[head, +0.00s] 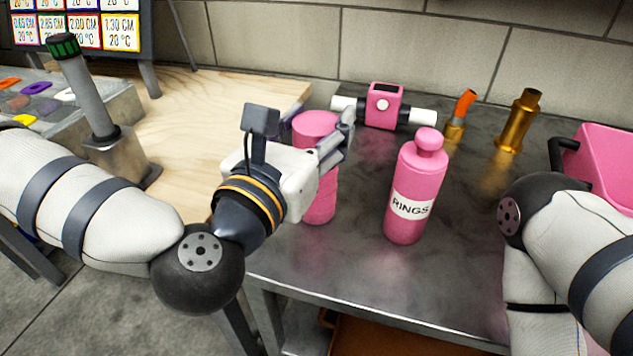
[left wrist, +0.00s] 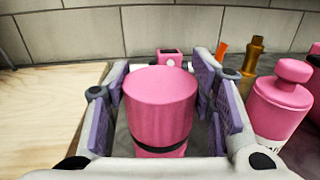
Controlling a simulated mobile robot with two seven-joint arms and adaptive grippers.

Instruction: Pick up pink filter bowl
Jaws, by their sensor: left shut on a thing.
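The pink filter bowl (head: 320,203) is an upright pink cylinder near the front left of the dark metal table. My left gripper (head: 330,144) reaches it from the left and is shut on it, covering its middle. In the left wrist view the bowl (left wrist: 160,110) stands between the purple-padded fingers, with a dark band low on its side. I cannot tell whether its base touches the table. My right arm shows at the right, but its gripper is out of view.
A pink bottle labelled RINGS (head: 414,190) stands close to the right of the bowl. Behind are a pink housing with white pipe ends (head: 384,106), an orange-tipped brass fitting (head: 458,120) and a brass cylinder (head: 518,122). A pink bin (head: 603,165) is at right.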

